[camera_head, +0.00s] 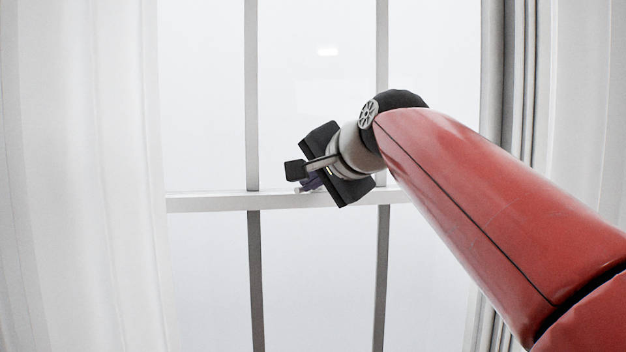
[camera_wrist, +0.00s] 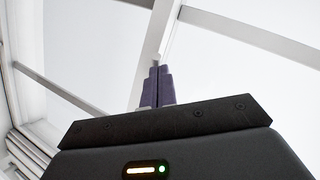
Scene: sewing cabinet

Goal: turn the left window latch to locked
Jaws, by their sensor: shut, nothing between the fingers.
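My gripper (camera_head: 308,185) is at the white horizontal bar of the window (camera_head: 215,201), near the middle of the head view. Its dark purple fingers are pressed together with nothing between them. In the wrist view the shut fingers (camera_wrist: 160,72) point up along a pale bar, with their tips close to it. I cannot tell whether they touch anything. The left window latch cannot be made out clearly in either view; my gripper and wrist cover part of the bar where it may be.
Thin grey upright bars (camera_head: 251,95) divide the pale panes. A white curtain (camera_head: 80,170) hangs at the left. The window's side frame (camera_head: 493,60) and another pale curtain (camera_head: 585,100) stand at the right. The space left of my gripper is clear.

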